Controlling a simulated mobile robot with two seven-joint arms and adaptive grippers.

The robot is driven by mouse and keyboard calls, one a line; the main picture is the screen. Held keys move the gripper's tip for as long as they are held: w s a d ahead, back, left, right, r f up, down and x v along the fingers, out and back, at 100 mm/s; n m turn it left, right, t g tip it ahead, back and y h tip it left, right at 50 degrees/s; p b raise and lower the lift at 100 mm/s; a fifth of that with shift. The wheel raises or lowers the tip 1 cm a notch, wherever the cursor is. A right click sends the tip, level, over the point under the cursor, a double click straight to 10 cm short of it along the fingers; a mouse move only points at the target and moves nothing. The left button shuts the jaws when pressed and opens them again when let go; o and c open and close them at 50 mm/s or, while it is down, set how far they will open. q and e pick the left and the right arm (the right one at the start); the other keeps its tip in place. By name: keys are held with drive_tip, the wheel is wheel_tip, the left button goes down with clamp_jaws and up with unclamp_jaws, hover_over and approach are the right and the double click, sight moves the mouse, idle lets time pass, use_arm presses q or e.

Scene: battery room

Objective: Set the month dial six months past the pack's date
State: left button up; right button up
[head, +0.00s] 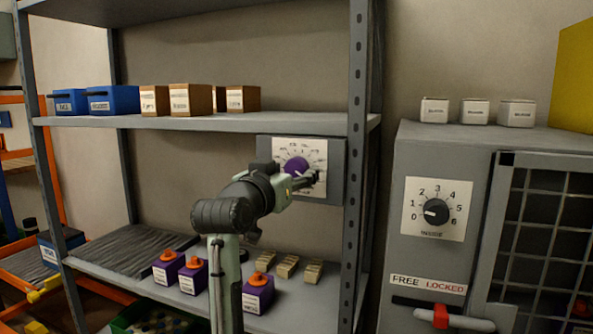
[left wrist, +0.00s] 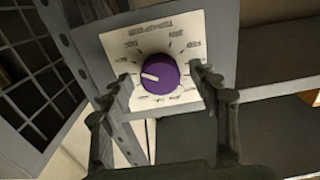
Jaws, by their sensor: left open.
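The purple month dial (head: 295,167) sits on a white plate (head: 316,154) ringed with small labels, on a grey panel under the upper shelf. In the left wrist view the dial (left wrist: 160,74) shows a white pointer mark toward the picture's left; the labels are too blurred to read. My left gripper (head: 306,180) is open in front of the dial. In the left wrist view its fingers (left wrist: 163,82) stand on either side of the dial, apart from it. Purple packs with orange caps (head: 167,269) stand on the lower shelf; their label print is unreadable. My right gripper is out of view.
A grey cabinet (head: 402,230) at right bears a black 0–6 dial (head: 436,212) and a red-handled latch (head: 441,317) marked FREE and LOCKED. Blue bins (head: 112,100) and brown boxes (head: 192,100) stand on the upper shelf (head: 290,122). A shelf post (head: 357,200) rises close right of the dial.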

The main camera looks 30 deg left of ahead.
use_arm(q)
drive_tip(key=shift+s, duration=0.1)
drive_tip(key=shift+c, duration=0.5)
drive_tip(key=c, duration=1.1)
drive_tip(key=shift+o, duration=0.2)
drive_tip(key=n, duration=0.5)
drive_tip(key=shift+r+n, duration=0.15)
drive_tip(key=shift+n, duration=0.15)
drive_tip(key=n, duration=0.4)
drive_tip(key=shift+n, duration=0.4)
drive_tip(key=shift+r+n, duration=0.1)
drive_tip(key=shift+n, duration=0.2)
drive_tip(key=o, duration=1.2)
drive_tip(key=shift+c, duration=0.2)
